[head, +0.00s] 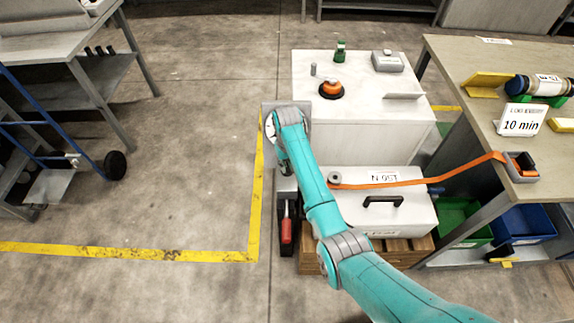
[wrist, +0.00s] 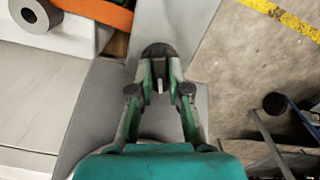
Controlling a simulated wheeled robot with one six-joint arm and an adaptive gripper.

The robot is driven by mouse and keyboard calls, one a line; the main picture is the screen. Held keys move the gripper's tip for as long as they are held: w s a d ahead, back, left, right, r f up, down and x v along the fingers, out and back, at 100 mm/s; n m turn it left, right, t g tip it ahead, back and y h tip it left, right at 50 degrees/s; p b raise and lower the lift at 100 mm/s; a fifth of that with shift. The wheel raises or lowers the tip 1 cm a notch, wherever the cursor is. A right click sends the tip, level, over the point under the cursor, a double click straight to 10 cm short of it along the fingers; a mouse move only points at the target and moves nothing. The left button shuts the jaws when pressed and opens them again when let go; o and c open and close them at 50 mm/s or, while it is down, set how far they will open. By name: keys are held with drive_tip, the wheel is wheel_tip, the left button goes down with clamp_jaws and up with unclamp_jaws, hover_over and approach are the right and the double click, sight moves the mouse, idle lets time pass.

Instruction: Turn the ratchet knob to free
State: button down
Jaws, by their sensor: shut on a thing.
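My gripper (wrist: 159,62) is shut on a dark, rounded knob (wrist: 158,49) in the wrist view. The fingers cover the knob's sides, and a thin pale piece shows between them. The knob stands over a grey plate or housing. Its markings and setting cannot be read. The orange strap (head: 420,182) runs from a grey spool (head: 335,178) to a grey holder (head: 520,167) on the right bench. The strap (wrist: 103,12) and spool (wrist: 36,14) also show in the wrist view.
A white case (head: 413,215) with a black handle lies right of my arm. A red-handled tool (head: 286,230) is beside it. Behind stands a white cabinet (head: 370,130) with an orange knob (head: 331,88) on top.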

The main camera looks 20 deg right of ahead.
sight(287, 167)
drive_tip(key=shift+m, duration=1.8)
drive_tip(key=c, duration=1.1)
unclamp_jaws()
drive_tip(key=shift+r, duration=0.1)
wheel_tip(287, 167, up, 12)
drive_tip(key=shift+f, duration=0.1)
drive_tip(key=shift+s, duration=0.1)
